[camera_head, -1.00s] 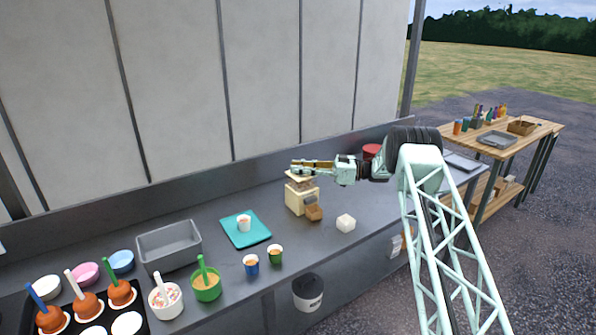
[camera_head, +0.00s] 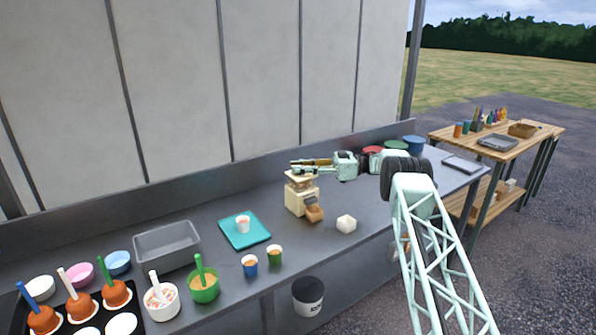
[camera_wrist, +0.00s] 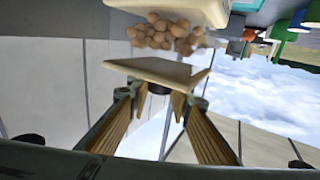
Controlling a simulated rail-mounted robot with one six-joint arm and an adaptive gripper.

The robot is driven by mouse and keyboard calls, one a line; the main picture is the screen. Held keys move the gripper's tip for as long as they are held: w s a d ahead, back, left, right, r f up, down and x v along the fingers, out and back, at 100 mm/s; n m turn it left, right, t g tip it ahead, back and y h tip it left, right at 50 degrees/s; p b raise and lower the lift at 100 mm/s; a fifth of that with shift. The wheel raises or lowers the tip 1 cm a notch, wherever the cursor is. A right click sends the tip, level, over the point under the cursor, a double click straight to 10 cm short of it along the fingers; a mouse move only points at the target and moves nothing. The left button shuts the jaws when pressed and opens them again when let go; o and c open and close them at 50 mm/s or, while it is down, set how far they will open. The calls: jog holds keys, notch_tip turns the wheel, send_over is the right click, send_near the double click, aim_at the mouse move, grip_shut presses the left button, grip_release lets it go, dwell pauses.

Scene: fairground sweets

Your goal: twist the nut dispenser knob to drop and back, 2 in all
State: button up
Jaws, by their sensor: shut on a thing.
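The nut dispenser (camera_head: 296,201) is a cream box with a small brown spout or tray at its front, standing on the grey counter. In the wrist view its clear hopper holds brown nuts (camera_wrist: 165,32), with a cream lid (camera_wrist: 160,72) across it. My gripper (camera_head: 308,164) reaches in from the right just over the dispenser top. In the wrist view my two brown-padded fingers (camera_wrist: 160,100) sit either side of a dark knob (camera_wrist: 158,89) at the lid and are shut on it. The knob's turn angle cannot be told.
A teal tray (camera_head: 236,240) with a cup and two small cups (camera_head: 262,261) are to the left. Lidded tubs (camera_head: 395,147) stand at the counter's right end, behind my arm.

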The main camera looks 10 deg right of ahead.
jog(key=shift+g+b, duration=0.3)
dwell(0.5)
jog(key=o, duration=0.8)
jog(key=shift+a, duration=0.1)
jog(key=shift+o, duration=0.2)
jog(key=shift+s+d, duration=0.1)
jog(key=shift+d, duration=2.85)
jog(key=shift+s+d, duration=0.1)
jog(key=shift+d, duration=0.55)
jog(key=shift+d, duration=0.2)
